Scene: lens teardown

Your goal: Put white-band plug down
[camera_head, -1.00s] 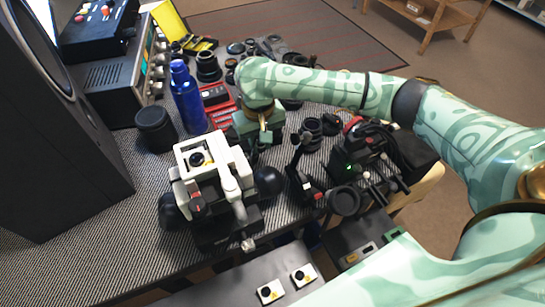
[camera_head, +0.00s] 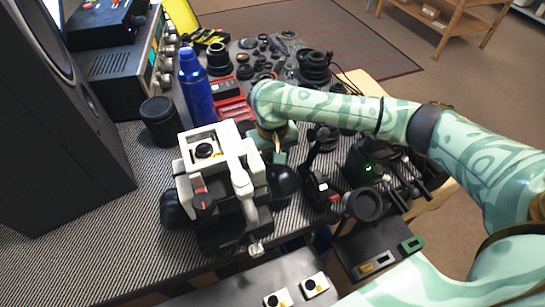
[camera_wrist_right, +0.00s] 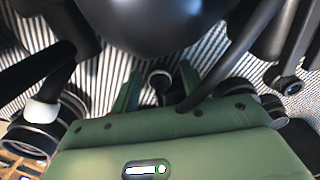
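My right gripper (camera_head: 279,157) is low over the striped mat, behind and to the right of the white-topped fixture. In the right wrist view its two green fingers (camera_wrist_right: 159,88) stand apart. A small dark round piece with a pale ring (camera_wrist_right: 160,77) shows between the fingers, with gaps visible on both sides; it looks like the white-band plug. It seems to be at the mat, but I cannot tell whether it touches it. The plug is hidden by my gripper in the head view. My left gripper is not in view.
The white-topped fixture (camera_head: 214,140) has a black ball (camera_head: 284,181) close to the gripper. A black device with a green light (camera_head: 368,168) stands to the right. Lens parts crowd the back.

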